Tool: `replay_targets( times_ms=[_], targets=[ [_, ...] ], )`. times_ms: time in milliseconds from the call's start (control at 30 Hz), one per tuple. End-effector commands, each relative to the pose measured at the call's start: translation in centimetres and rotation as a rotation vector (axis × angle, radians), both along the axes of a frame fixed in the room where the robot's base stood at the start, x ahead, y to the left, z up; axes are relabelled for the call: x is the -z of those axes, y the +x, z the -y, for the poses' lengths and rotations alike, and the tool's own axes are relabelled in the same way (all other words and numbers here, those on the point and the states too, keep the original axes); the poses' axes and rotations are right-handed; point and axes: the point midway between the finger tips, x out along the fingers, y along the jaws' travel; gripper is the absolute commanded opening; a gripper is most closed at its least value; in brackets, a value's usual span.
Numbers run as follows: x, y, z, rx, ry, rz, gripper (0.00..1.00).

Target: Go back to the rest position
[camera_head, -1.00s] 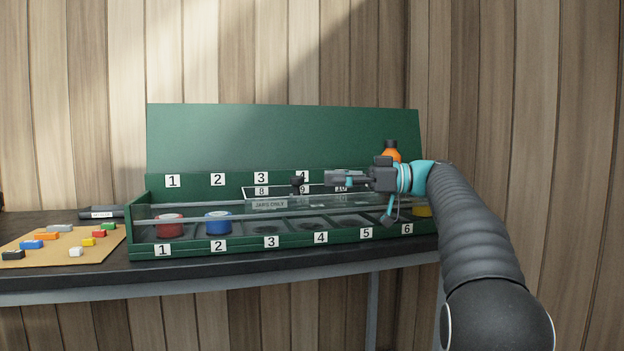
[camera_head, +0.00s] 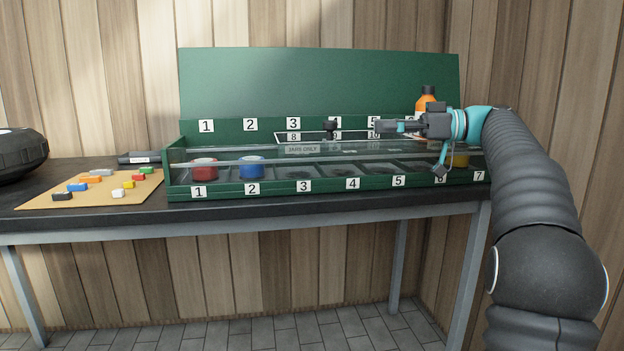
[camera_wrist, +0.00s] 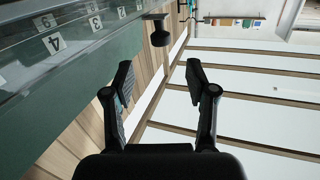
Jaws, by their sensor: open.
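My gripper (camera_head: 384,126) is at the right end of the green case, held above its clear cover and pointing left in the head view. In the wrist view my gripper (camera_wrist: 160,82) has its two fingers apart with nothing between them. The green case (camera_head: 330,186) has numbered compartments; a red jar (camera_head: 205,170) is in compartment 1 and a blue jar (camera_head: 251,168) in compartment 2. A yellow item (camera_head: 461,161) shows near compartment 6, partly behind my arm. The clear cover (camera_head: 330,157) bears a "JARS ONLY" label and a dark knob (camera_head: 330,126).
An orange bottle (camera_head: 425,98) stands behind my gripper. A tan board (camera_head: 60,197) with several small coloured blocks lies on the dark bench (camera_head: 150,212) at left. A dark cylinder (camera_head: 140,158) lies behind it. A black rounded object (camera_head: 18,154) is at the far left.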

Motion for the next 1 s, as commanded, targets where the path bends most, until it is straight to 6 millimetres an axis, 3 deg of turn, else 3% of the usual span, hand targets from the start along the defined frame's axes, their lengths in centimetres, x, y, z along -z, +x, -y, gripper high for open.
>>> replay_targets(
  times_ms=[167, 367, 500, 733, 1000],
  targets=[
    [0.7, -2.0, -4.6, 0.089, -0.092, -0.240, 0.57],
    [4.2, -6.1, -8.6, 0.248, -0.223, -0.527, 0.57],
    [7.3, -10.1, -10.3, 0.373, -0.319, -0.685, 0.57],
    [13.0, -17.6, -11.1, 0.606, -0.474, -0.861, 0.57],
    [20.1, -26.7, -9.3, 0.890, -0.629, -0.921, 0.57]
  ],
)
